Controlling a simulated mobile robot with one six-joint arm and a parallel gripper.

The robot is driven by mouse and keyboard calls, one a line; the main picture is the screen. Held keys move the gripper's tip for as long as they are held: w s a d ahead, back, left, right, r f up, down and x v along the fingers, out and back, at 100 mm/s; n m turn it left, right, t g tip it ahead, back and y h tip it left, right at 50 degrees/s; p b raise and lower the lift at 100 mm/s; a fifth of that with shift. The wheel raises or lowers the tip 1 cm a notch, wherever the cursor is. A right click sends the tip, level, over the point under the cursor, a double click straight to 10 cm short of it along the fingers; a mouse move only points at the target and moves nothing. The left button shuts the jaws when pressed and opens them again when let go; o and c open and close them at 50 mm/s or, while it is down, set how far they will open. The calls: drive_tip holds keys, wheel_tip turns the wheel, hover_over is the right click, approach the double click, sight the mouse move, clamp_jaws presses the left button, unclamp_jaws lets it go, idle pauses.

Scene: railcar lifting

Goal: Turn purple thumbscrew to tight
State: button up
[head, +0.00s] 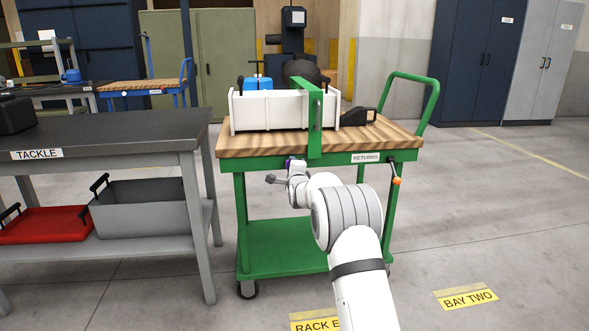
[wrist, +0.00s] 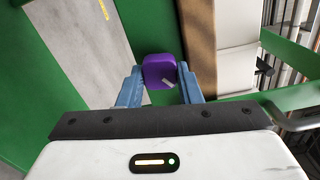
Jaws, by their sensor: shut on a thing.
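In the head view only a small bit of purple (head: 289,162) shows beside my gripper (head: 290,168), at the cart's front edge left of the green upright strap (head: 315,130). The head view is too small to read the thumbscrew's angle, and its shaft is hidden.
The green cart (head: 228,146) has a wooden top bearing a white bin (head: 270,110) and a dark tool (head: 358,116). An orange-tipped lever (head: 396,181) hangs at its right front. The grey TACKLE bench (head: 130,135) stands close on the left. Floor at right is clear.

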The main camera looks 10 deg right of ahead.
drive_tip(key=m, duration=0.4)
drive_tip(key=shift+d+m, duration=0.15)
drive_tip(key=shift+m, duration=0.25)
idle(0.4)
drive_tip(key=o, duration=1)
drive_tip(key=shift+f, duration=0.1)
drive_tip(key=shift+c, duration=0.2)
drive_tip(key=s+p, duration=0.2)
drive_tip(key=s, duration=0.5)
drive_tip(key=shift+s, duration=0.35)
